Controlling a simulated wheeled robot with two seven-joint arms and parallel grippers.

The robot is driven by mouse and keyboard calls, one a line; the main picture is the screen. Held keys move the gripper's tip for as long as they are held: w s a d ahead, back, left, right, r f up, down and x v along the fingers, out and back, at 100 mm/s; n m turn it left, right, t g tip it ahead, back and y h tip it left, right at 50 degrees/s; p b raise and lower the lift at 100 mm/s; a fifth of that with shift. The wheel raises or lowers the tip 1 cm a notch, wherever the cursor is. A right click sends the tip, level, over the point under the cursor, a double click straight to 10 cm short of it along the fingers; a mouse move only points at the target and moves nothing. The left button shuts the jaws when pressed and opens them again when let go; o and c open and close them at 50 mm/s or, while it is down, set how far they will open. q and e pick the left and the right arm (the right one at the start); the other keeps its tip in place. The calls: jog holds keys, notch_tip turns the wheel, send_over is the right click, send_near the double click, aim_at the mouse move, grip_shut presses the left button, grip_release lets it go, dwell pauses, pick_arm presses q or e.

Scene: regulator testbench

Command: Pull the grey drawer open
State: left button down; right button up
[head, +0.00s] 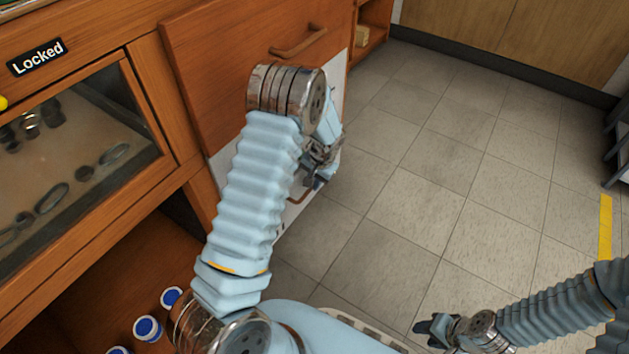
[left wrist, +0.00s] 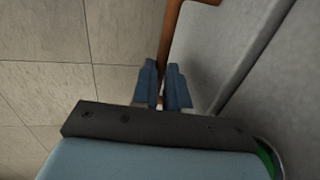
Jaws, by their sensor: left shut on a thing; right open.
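The grey drawer (head: 221,172) is below a brown wooden drawer in the cabinet. My left arm hides much of its front in the head view. Its grey front (left wrist: 222,45) fills the right of the left wrist view. Its brown bar handle (left wrist: 172,40) runs down between the fingers of my left gripper (left wrist: 162,78), which is shut on it. In the head view my left gripper (head: 320,180) is at the drawer front, partly behind my wrist. I cannot tell whether the drawer is open at all. My right gripper (head: 432,330) is open, low over the floor, away from the drawer.
The brown drawer (head: 230,60) above has its own bar handle (head: 298,42). A glass-fronted case (head: 75,165) labelled "Locked" is at left, with blue-capped jars (head: 147,328) below. Tiled floor (head: 430,150) to the right is clear. A dark stand (head: 618,130) is at the right edge.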

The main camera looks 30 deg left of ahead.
dwell(0.3)
pick_arm(q)
jog(key=s+d+b, duration=0.1)
jog(key=s+d, duration=0.1)
jog(key=d, duration=2.4)
jog(key=c, duration=1.1)
grip_release()
jog(key=shift+c, duration=0.2)
notch_tip(320, 180, up, 14)
jog(key=d+p, duration=0.2)
jog(key=shift+s+d+f, duration=0.15)
jog(key=shift+d+f, duration=0.05)
jog(key=shift+d, duration=0.15)
